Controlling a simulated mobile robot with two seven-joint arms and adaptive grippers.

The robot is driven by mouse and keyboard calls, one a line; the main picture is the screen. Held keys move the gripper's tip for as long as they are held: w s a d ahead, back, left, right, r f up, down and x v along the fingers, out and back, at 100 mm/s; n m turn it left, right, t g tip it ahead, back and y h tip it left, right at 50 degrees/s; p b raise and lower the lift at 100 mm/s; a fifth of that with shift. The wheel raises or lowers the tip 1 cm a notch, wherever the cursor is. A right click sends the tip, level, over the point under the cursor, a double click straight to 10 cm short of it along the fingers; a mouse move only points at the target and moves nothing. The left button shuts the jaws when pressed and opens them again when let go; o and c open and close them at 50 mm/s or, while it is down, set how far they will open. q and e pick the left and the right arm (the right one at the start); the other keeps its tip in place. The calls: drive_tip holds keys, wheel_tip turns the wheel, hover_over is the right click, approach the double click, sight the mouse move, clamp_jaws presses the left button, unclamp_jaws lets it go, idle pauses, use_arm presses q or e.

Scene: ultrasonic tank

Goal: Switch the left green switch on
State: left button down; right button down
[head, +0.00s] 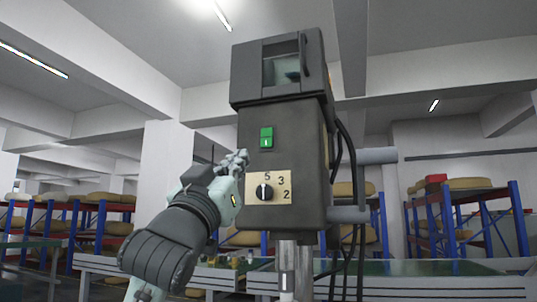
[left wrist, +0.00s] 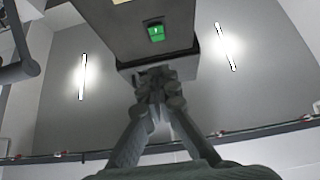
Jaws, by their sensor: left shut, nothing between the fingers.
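A green switch (head: 266,138) with a small light mark on its lower part sits on the front of a grey machine housing (head: 292,160). It also shows in the left wrist view (left wrist: 155,32), beyond my fingertips. It is the only green switch in view; its exact rocker position is too small to tell. My left gripper (head: 241,158) is shut and empty, just left of and slightly below the switch in the head view. In the left wrist view its fingers (left wrist: 155,77) meet below the switch. I cannot tell whether they touch the housing. My right gripper is not in view.
Below the switch is a black dial (head: 264,191) on a cream plate with numbers. A windowed box (head: 284,66) tops the housing. Black cables and a grey side arm (head: 376,156) are on its right. A pale metal pole stands below. Racks and conveyors are behind.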

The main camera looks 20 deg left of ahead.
sight(266, 140)
use_arm(q)
drive_tip(key=shift+s+r, duration=0.1)
drive_tip(key=shift+s, duration=0.05)
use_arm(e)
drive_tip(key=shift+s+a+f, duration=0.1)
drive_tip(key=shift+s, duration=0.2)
